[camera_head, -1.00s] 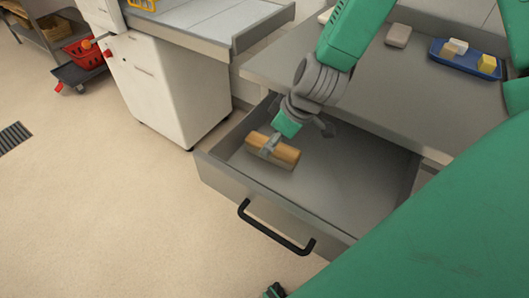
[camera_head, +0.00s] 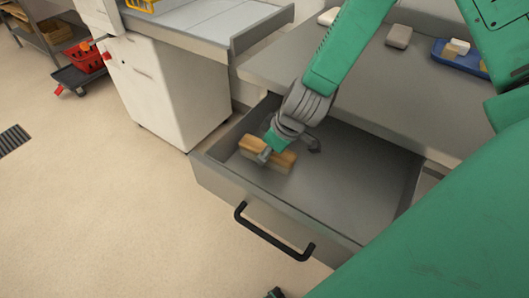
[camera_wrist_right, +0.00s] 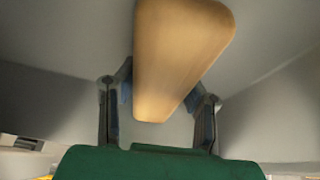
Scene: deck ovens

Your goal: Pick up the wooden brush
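The wooden brush (camera_head: 268,153) is a tan block near the left end of the open grey drawer (camera_head: 350,190). My right gripper (camera_head: 268,151) reaches down into the drawer over it. In the right wrist view the brush (camera_wrist_right: 180,55) fills the space between the two fingers (camera_wrist_right: 160,88), whose bent tips touch its sides. The gripper looks shut on the brush. The brush sits tilted in the drawer; whether its underside touches the drawer floor is hidden. My left gripper is not clearly in view.
The drawer has a black handle (camera_head: 270,232) and raised walls around the gripper. A grey counter (camera_head: 400,90) above holds a blue tray (camera_head: 462,62) with blocks and a grey block (camera_head: 399,36). A white cabinet (camera_head: 165,85) stands left. The floor (camera_head: 100,200) is clear.

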